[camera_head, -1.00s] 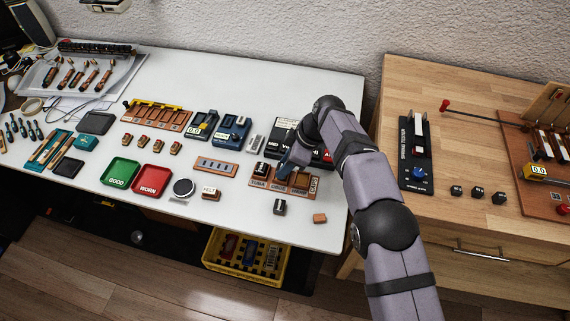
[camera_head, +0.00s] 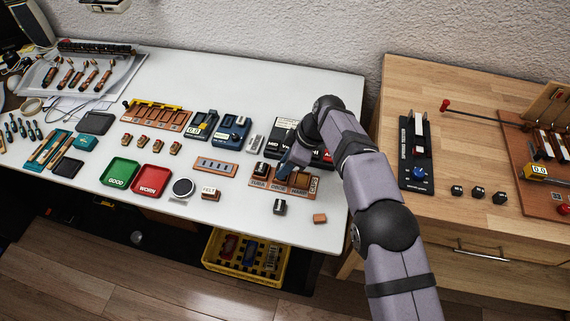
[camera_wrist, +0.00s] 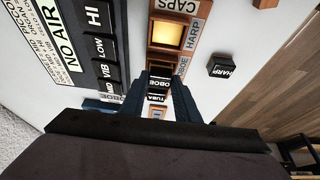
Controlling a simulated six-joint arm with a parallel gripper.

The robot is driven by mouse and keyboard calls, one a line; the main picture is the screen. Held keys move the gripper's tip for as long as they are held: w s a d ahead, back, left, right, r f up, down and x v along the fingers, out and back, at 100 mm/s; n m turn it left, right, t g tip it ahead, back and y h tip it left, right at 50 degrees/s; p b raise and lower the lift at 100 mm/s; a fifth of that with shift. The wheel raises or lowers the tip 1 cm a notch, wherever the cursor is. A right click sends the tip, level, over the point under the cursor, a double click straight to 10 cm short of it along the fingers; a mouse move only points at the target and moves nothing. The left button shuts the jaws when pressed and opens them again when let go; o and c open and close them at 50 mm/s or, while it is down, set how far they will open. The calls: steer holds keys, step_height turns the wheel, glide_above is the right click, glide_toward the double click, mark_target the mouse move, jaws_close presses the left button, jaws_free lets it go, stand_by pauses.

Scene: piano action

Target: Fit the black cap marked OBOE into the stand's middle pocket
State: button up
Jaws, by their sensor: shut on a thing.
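The black cap marked OBOE (camera_wrist: 159,84) is between the blue fingers of my gripper (camera_wrist: 160,92), which is shut on it. In the head view my gripper (camera_head: 286,168) is over the brown stand (camera_head: 314,186), at its middle. The cap is at the middle pocket, by the stand's OBOE label (camera_wrist: 183,67); I cannot tell how deep it sits, as the fingers hide its sides. The black TUBA cap (camera_head: 261,168) sits in the stand's left pocket and also shows in the wrist view (camera_wrist: 156,98). The HARP pocket (camera_wrist: 167,35) is empty.
A black HARP cap (camera_head: 280,206) stands on the white table in front of the stand. An orange-brown block (camera_head: 320,218) lies near the front edge. A black box with lettered panels (camera_head: 286,124) is behind the stand. A FELT block (camera_head: 210,193) is to the left.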

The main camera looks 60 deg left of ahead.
steer(key=shift+f+b, duration=0.4)
stand_by(0.9)
stand_by(0.4)
steer(key=o, duration=1.1)
steer(key=shift+r+p, duration=2.15)
steer(key=shift+r, duration=1.4)
